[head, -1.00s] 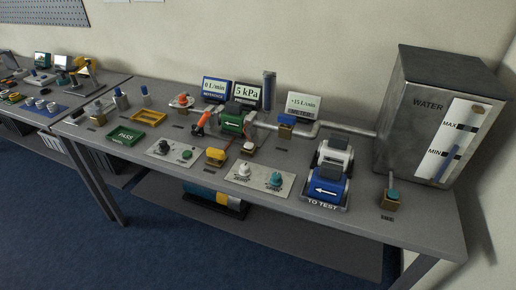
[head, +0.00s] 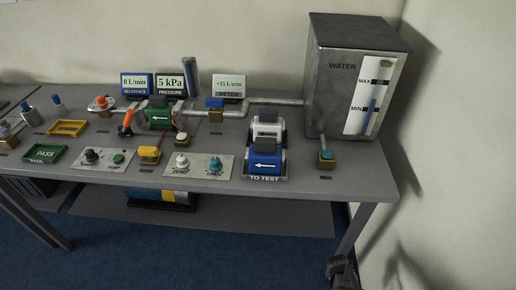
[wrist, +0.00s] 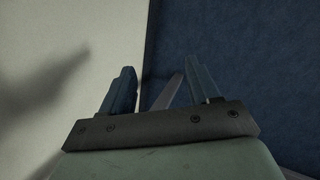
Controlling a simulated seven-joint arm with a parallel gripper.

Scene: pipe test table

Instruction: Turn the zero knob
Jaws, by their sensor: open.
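The zero knob (head: 182,161) is a small white knob on a light panel marked ZERO, on the front part of the table in the head view. A teal knob (head: 215,165) marked SPAN stands to its right on the same panel (head: 198,170). My gripper (wrist: 160,85) shows in the wrist view with its two fingers apart and nothing between them. It faces the blue floor and the pale wall, away from the panel. In the head view a dark part of my arm shows low at the right, below the table edge. The zero knob is not in the wrist view.
Displays read 0 L/min, 5 kPa and +15 L/min at the back. A yellow-handled valve (head: 149,153) stands left of the panel. The blue TO TEST meter (head: 265,161) is to its right. A water tank (head: 354,85) stands at the right end, with a teal-topped valve (head: 326,158) before it.

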